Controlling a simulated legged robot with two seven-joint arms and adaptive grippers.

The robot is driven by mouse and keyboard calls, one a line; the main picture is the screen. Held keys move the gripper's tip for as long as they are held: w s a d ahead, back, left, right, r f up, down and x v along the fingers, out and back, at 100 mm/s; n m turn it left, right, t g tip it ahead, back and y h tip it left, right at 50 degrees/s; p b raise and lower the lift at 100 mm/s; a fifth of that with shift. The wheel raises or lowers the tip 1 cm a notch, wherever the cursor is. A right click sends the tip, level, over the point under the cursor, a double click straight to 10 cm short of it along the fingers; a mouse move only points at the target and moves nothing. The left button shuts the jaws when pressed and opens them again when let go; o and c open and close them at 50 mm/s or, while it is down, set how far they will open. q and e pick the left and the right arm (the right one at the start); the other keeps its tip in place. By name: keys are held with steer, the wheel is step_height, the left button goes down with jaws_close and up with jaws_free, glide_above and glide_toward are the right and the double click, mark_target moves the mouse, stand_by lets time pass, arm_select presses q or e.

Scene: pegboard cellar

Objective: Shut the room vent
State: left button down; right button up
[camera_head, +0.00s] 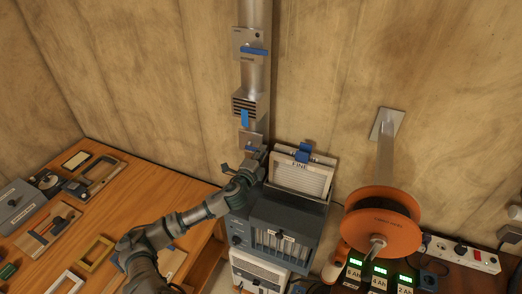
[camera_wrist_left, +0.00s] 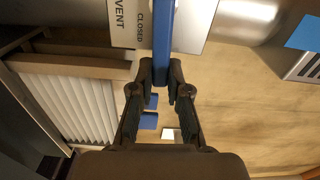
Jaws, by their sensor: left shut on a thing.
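A metal plate with the words VENT and CLOSED (camera_wrist_left: 130,22) fills the top of the left wrist view. A blue handle (camera_wrist_left: 163,38) runs down in front of it. My left gripper (camera_wrist_left: 161,75) is shut on this blue handle near its lower end. In the head view my left gripper (camera_head: 256,160) is at the low plate (camera_head: 250,140) on the metal duct and hides the handle there. The lettering on the plate is only partly visible. My right gripper is out of view.
Higher on the duct (camera_head: 256,15) are a louvred grille (camera_head: 246,104) with a blue tab and a plate with a blue bar (camera_head: 253,51). A framed filter (camera_head: 300,178) stands on a grey unit (camera_head: 275,232) right of the gripper. An orange reel (camera_head: 382,222) stands farther right.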

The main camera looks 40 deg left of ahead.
arm_select(q)
steer(key=shift+d+f+m, duration=0.2)
steer(key=shift+f+m, duration=0.2)
steer(key=shift+f, duration=0.2)
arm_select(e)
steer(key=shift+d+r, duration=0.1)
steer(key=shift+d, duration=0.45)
arm_select(q)
steer(key=c, duration=1.1)
jaws_free()
steer(key=shift+r, duration=0.1)
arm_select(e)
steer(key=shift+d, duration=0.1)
arm_select(q)
steer(key=v, duration=1.2)
